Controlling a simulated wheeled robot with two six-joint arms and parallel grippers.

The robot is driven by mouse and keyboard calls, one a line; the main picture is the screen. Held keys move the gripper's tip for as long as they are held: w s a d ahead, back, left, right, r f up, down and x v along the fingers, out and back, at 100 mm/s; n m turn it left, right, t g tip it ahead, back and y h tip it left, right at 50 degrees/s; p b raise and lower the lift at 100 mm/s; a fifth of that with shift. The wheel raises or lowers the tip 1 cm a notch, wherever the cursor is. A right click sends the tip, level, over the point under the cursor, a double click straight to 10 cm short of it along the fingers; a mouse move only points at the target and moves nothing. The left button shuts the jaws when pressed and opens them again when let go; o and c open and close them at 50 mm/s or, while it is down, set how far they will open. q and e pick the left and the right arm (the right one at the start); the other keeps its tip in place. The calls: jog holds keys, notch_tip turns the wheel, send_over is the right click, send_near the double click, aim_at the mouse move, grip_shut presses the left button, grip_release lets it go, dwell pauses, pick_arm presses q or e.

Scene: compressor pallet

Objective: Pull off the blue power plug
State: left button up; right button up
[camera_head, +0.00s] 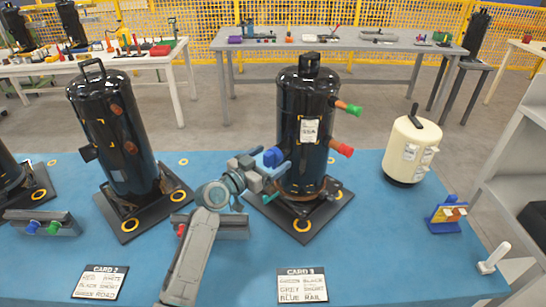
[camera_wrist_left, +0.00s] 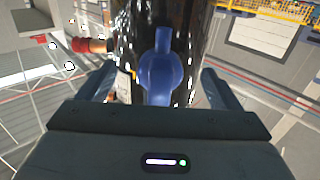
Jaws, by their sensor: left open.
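The blue power plug (camera_head: 272,156) sits on the left side of the black compressor (camera_head: 306,120) that stands at the middle of the blue table. In the left wrist view the blue plug (camera_wrist_left: 160,72) is in the middle, in front of the black compressor body (camera_wrist_left: 190,25). My left gripper (camera_head: 277,172) is at the plug. Its two fingers show on either side of the plug in the wrist view (camera_wrist_left: 160,88), spread wide and apart from it. My right gripper is in neither view.
The compressor carries a green-tipped (camera_head: 348,108) and a red-tipped (camera_head: 341,149) stub on its right. Another black compressor (camera_head: 112,130) stands at left, a cream tank (camera_head: 411,150) at right. Two cards (camera_head: 100,283) lie in front. A grey block (camera_head: 225,226) is below my arm.

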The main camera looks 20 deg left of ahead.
aim_at(266, 162)
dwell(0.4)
pick_arm(q)
jog(key=shift+b, duration=0.5)
dwell(0.4)
jog(key=shift+c, duration=0.5)
jog(key=c, duration=1.7)
jog(key=shift+o, duration=0.2)
jog(key=shift+s+a+f, duration=0.1)
jog(key=shift+s, duration=0.1)
jog(key=shift+v, duration=2.75)
